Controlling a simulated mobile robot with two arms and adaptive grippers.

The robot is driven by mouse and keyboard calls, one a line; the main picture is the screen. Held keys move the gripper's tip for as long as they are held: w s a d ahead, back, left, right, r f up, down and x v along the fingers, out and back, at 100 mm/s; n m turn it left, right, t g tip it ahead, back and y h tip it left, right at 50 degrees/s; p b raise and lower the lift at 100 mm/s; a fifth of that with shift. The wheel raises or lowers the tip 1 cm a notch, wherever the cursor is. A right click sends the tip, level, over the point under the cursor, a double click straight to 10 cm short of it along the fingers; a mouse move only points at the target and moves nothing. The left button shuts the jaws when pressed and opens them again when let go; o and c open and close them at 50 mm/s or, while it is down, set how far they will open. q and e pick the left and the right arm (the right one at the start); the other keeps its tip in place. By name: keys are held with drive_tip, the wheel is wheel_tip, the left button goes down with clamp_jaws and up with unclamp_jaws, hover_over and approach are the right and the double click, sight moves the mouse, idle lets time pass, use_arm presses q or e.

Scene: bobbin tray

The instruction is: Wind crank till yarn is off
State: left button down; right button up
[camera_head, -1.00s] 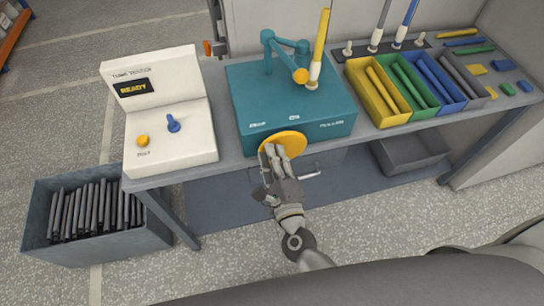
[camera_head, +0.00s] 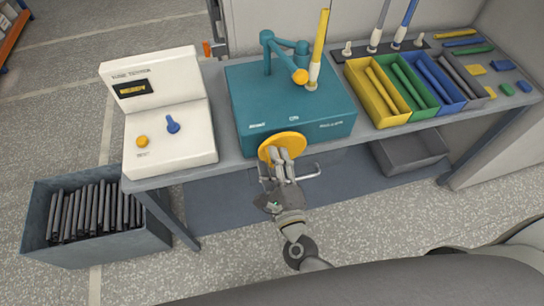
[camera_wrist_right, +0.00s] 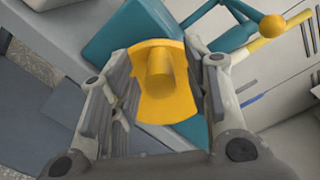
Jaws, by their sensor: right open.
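The teal machine (camera_head: 292,103) stands on the bench, with a yellow crank disc (camera_head: 284,142) on its front face. In the right wrist view the disc (camera_wrist_right: 160,108) shows a stubby yellow knob (camera_wrist_right: 160,66) standing out from it. My right gripper (camera_head: 277,163) is in front of the disc, open, with a finger on either side of the knob. I cannot tell whether a finger touches it. A yellow tube (camera_head: 319,47) stands on a holder on top of the machine, beside a teal jointed arm with a yellow ball (camera_head: 300,76). I see no loose yarn strand. My left gripper is out of view.
A white console (camera_head: 168,140) with a small display, yellow button and blue lever stands at left. A floor bin (camera_head: 110,246) of dark tubes is below it. Colored trays (camera_head: 377,93) of tubes and tubes on pegs (camera_head: 378,20) are at right.

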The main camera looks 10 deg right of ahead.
drive_tip(key=s, duration=1)
drive_tip(key=shift+s+d, duration=0.15)
drive_tip(key=shift+s, duration=0.1)
drive_tip(key=shift+r, duration=0.1)
